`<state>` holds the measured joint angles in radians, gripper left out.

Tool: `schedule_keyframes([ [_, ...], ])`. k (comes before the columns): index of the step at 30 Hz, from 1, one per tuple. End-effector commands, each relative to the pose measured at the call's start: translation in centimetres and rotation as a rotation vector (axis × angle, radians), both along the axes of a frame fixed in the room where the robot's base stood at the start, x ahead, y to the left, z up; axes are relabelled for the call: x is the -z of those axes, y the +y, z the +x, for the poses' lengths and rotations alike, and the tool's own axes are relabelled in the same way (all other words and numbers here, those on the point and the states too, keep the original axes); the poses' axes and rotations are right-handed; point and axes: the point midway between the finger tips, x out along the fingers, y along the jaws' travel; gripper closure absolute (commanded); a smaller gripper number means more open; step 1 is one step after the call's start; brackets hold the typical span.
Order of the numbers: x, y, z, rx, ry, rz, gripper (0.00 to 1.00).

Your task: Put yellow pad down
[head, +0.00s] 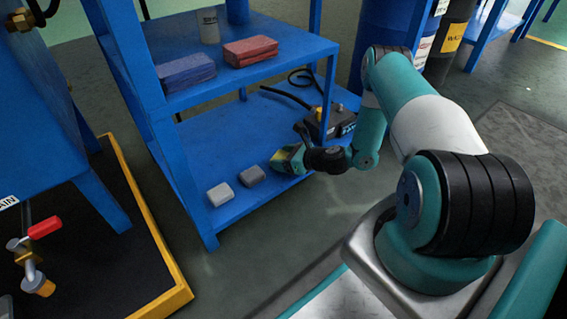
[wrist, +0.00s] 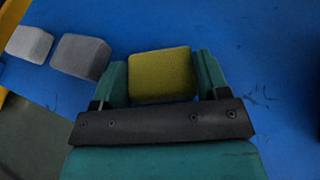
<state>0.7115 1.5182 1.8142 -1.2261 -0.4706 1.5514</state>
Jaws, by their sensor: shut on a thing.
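The yellow pad (wrist: 161,75) sits between the two fingers of my gripper (wrist: 160,82) in the wrist view, with a finger against each side. In the head view, my gripper (head: 287,158) is low over the blue lower shelf (head: 235,150) near its front edge, and only a bit of yellow (head: 281,155) shows there. I cannot tell whether the pad touches the shelf. A dark grey pad (head: 252,176) and a light grey pad (head: 220,194) lie on the shelf to the left of my gripper; both also show in the wrist view (wrist: 80,56), (wrist: 29,43).
A black and yellow device (head: 328,122) with a cable stands on the shelf behind my gripper. The upper shelf holds a blue block (head: 186,73), a red block (head: 250,51) and a grey can (head: 208,27). A blue post (head: 327,95) rises close to my gripper.

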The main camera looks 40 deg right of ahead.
Motion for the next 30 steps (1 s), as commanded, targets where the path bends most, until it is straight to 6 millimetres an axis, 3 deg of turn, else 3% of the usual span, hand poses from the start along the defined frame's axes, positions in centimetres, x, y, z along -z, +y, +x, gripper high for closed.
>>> schedule_keyframes([
  [10,0.3,0.0,0.0,0.000,0.000,-0.001,0.58],
  [11,0.3,0.0,0.0,0.000,0.000,-0.001,0.29],
  [12,0.3,0.0,0.0,0.000,0.000,-0.001,0.21],
  [23,-0.4,-0.1,-0.2,0.001,0.000,0.000,0.21],
  [30,-2.5,-2.0,-3.9,0.008,0.003,0.002,0.21],
])
